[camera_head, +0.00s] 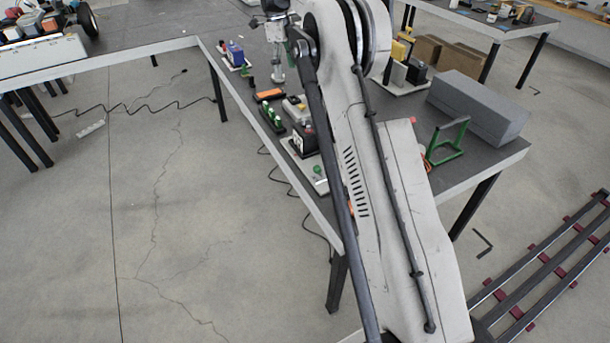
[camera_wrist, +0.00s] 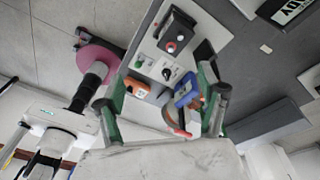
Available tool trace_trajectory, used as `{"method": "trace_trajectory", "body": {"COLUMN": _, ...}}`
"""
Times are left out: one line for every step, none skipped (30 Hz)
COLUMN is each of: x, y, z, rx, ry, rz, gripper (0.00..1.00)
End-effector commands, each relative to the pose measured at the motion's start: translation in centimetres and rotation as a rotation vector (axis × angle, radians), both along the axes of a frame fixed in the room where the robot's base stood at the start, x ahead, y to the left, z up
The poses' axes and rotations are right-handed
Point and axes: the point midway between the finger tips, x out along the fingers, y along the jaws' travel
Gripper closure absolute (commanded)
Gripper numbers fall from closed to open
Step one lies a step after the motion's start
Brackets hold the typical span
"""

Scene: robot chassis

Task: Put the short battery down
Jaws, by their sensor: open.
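My gripper (camera_wrist: 165,80) shows in the wrist view as two green-and-grey fingers spread wide apart. It is open, and I see nothing clamped between the fingers. A blue item (camera_wrist: 186,94) and an orange item (camera_wrist: 138,88) appear beyond the gap between them. I cannot tell whether either is the short battery. In the head view, several small boxes stand on the dark table, among them a blue one (camera_head: 235,53) and a black one (camera_head: 304,139); none is clearly the short battery. My arm covers part of the table there, and the fingers are not clear.
A long grey block (camera_head: 478,105) and a green frame (camera_head: 447,142) stand at the table's right end. An orange-topped item (camera_head: 269,95) lies near the left edge of the table (camera_head: 512,150). Brown boxes (camera_head: 427,50) stand at the back. Black cables (camera_head: 150,108) lie on the floor.

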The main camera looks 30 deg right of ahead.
Motion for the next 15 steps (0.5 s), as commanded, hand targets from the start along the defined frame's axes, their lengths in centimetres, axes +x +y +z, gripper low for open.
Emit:
{"method": "trace_trajectory", "body": {"x": -0.8, "y": 0.7, "z": 1.5, "rx": 0.006, "ry": -0.016, "rz": 0.059, "gripper": 0.28}}
{"method": "trace_trajectory", "body": {"x": -1.2, "y": 1.1, "z": 2.2, "rx": 0.01, "ry": -0.026, "rz": 0.096, "gripper": 0.28}}
{"method": "trace_trajectory", "body": {"x": -1.7, "y": 1.6, "z": 3.2, "rx": 0.014, "ry": -0.039, "rz": 0.147, "gripper": 0.28}}
{"method": "trace_trajectory", "body": {"x": -2.2, "y": 1.9, "z": 3.8, "rx": 0.018, "ry": -0.049, "rz": 0.184, "gripper": 0.28}}
{"method": "trace_trajectory", "body": {"x": -2.6, "y": 2.3, "z": 4.5, "rx": 0.019, "ry": -0.059, "rz": 0.222, "gripper": 0.28}}
{"method": "trace_trajectory", "body": {"x": -3.3, "y": 2.7, "z": 5.4, "rx": 0.022, "ry": -0.072, "rz": 0.271, "gripper": 0.28}}
{"method": "trace_trajectory", "body": {"x": -3.8, "y": 3.1, "z": 6.0, "rx": 0.023, "ry": -0.082, "rz": 0.309, "gripper": 0.28}}
{"method": "trace_trajectory", "body": {"x": -4.4, "y": 3.4, "z": 6.6, "rx": 0.025, "ry": -0.09, "rz": 0.346, "gripper": 0.28}}
{"method": "trace_trajectory", "body": {"x": -5.1, "y": 3.9, "z": 7.4, "rx": 0.025, "ry": -0.103, "rz": 0.396, "gripper": 0.28}}
{"method": "trace_trajectory", "body": {"x": -5.7, "y": 4.2, "z": 8.0, "rx": 0.026, "ry": -0.112, "rz": 0.434, "gripper": 0.28}}
{"method": "trace_trajectory", "body": {"x": -6.3, "y": 4.6, "z": 8.5, "rx": 0.026, "ry": -0.121, "rz": 0.471, "gripper": 0.28}}
{"method": "trace_trajectory", "body": {"x": -7.2, "y": 5.1, "z": 9.2, "rx": 0.025, "ry": -0.133, "rz": 0.522, "gripper": 0.28}}
{"method": "trace_trajectory", "body": {"x": -7.8, "y": 5.4, "z": 9.7, "rx": 0.025, "ry": -0.142, "rz": 0.56, "gripper": 0.28}}
{"method": "trace_trajectory", "body": {"x": -8.5, "y": 5.8, "z": 10.1, "rx": 0.024, "ry": -0.151, "rz": 0.597, "gripper": 0.28}}
{"method": "trace_trajectory", "body": {"x": -9.4, "y": 6.3, "z": 10.7, "rx": 0.021, "ry": -0.162, "rz": 0.647, "gripper": 0.28}}
